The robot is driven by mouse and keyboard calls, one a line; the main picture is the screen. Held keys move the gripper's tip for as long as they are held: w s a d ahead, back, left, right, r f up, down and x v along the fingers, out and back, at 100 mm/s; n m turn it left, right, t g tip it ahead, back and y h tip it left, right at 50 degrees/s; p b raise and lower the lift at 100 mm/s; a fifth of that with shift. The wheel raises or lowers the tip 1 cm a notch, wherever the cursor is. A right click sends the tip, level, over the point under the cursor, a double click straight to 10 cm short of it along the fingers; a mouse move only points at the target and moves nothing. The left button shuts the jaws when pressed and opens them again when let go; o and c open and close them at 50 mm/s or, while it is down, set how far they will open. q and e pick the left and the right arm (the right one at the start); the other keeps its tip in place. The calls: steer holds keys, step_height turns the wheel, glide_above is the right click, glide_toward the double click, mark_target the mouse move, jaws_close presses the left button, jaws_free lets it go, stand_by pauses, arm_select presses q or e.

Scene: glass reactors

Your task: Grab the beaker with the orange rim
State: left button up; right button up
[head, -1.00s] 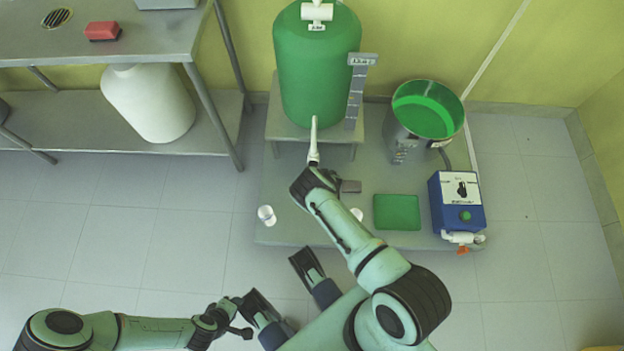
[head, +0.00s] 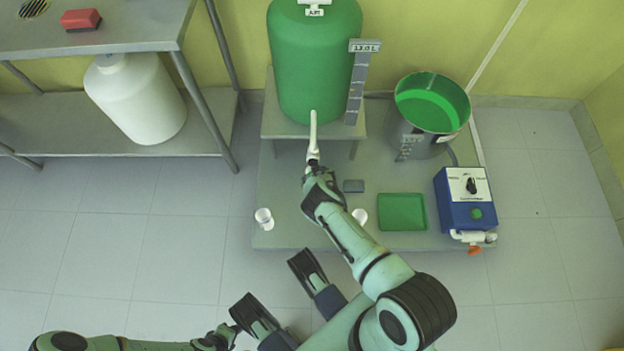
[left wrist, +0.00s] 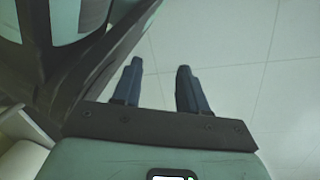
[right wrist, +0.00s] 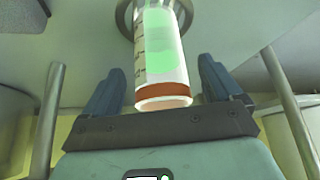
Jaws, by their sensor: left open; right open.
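The beaker with the orange rim (right wrist: 162,92) shows in the right wrist view, clear with graduation marks and a green patch. My right gripper (right wrist: 160,68) is open, with one finger on each side of it; I see no finger touching it. In the head view my right arm reaches to just in front of the green tank's white spout (head: 313,135), and no orange rim shows there; the arm hides that spot. My left gripper (left wrist: 159,66) is open and empty above the floor tiles.
Two small pale beakers stand on the grey platform, one left (head: 264,218) and one right (head: 359,216) of my right arm. The green tank (head: 315,65), metal bucket (head: 425,140), green tray (head: 402,212) and blue control box (head: 466,205) are close. Open floor lies left.

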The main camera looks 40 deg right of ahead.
steer(key=shift+w+d+f+b, duration=0.1)
steer(key=shift+w+f+b, duration=0.25)
steer(key=shift+f, duration=0.2)
steer(key=c, duration=1.1)
arm_select(q)
steer(key=shift+s+a+f+g, duration=0.1)
steer(key=shift+s+f+g, duration=0.2)
steer(key=shift+s, duration=0.3)
steer(key=shift+s+a+f+g, duration=0.1)
steer(key=shift+s+f+g, duration=0.1)
steer(key=shift+s+f, duration=0.3)
steer(key=shift+r, duration=0.2)
